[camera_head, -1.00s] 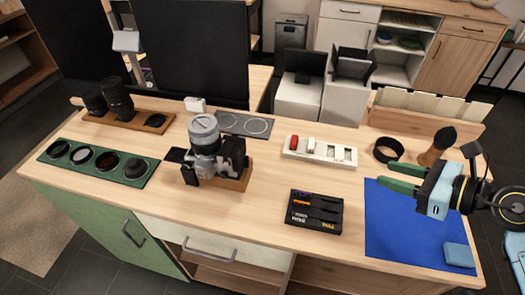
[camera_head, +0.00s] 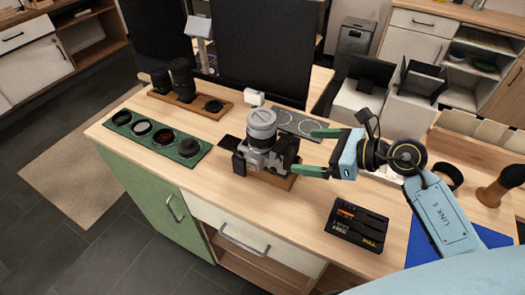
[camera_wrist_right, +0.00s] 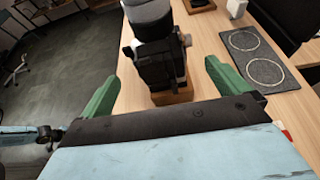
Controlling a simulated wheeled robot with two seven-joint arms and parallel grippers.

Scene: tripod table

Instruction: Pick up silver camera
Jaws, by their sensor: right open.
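The silver camera (camera_head: 264,143) with a large silver-grey lens pointing up rests on a small wooden block (camera_head: 283,181) on the table. My right gripper (camera_head: 310,153) is open, with green fingers, just to the right of the camera in the head view. In the right wrist view the camera (camera_wrist_right: 158,50) stands beyond and between the two spread fingers (camera_wrist_right: 165,88), with nothing between the fingertips themselves. My left gripper is not in view.
A green tray of filters (camera_head: 199,157) and a wooden tray with black lenses (camera_head: 213,116) lie to the left. A grey plate with circles (camera_head: 315,127) lies behind. A black battery charger (camera_head: 357,225) and a blue mat (camera_head: 420,246) lie at the right.

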